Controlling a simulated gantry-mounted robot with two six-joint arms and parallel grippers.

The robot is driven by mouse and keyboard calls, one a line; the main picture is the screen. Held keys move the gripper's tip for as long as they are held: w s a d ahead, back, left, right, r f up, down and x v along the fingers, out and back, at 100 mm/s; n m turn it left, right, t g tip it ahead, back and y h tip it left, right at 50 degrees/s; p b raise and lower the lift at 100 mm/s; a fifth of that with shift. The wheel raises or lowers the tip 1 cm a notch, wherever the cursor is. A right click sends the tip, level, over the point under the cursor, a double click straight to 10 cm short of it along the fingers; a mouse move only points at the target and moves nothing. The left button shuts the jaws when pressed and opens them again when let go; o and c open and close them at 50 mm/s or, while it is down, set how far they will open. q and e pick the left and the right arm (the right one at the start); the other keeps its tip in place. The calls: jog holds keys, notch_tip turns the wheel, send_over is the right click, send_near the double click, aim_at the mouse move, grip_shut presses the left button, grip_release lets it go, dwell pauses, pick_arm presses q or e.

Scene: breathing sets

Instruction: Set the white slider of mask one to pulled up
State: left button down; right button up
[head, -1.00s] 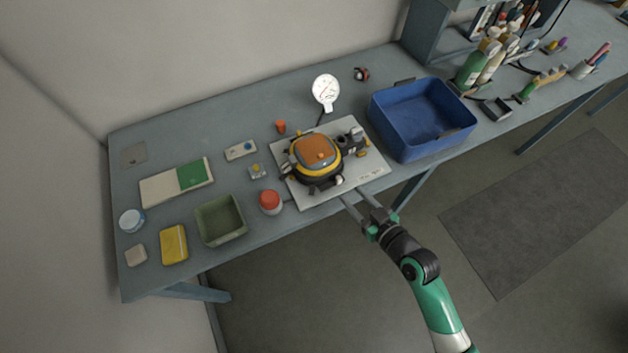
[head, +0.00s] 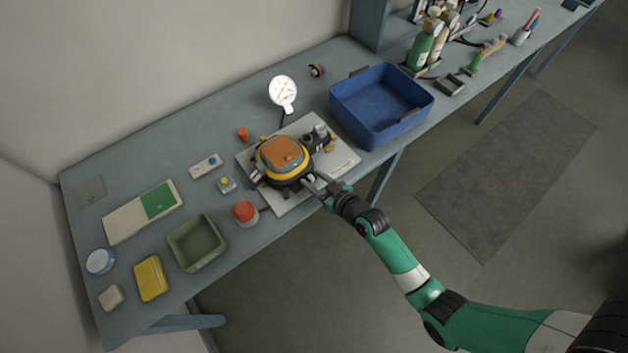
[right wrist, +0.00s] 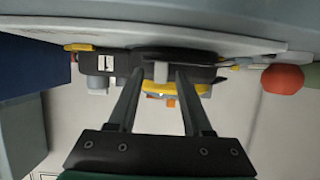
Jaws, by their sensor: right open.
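The mask (head: 284,158), orange on top with a yellow band and a black rim, lies on a white board (head: 345,162) on the bench. Its black rim (right wrist: 185,56) spans the upper middle of the right wrist view. A small whitish tab (right wrist: 161,72), apparently the white slider, stands out from that rim. My right gripper (head: 314,186) is at the mask's near side. In the right wrist view its open fingers (right wrist: 156,78) have their tips on either side of the tab, with gaps showing. In the head view the slider cannot be made out clearly beside the fingers. My left gripper is not in view.
A blue bin (head: 383,132) stands right of the board. A red-capped jar (head: 245,213) and a green tray (head: 196,243) stand to the left. A round white gauge (head: 283,91) stands behind the mask. The floor in front of the bench is clear.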

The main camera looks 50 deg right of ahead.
jog(key=shift+w, duration=0.1)
grip_shut()
dwell(1.4)
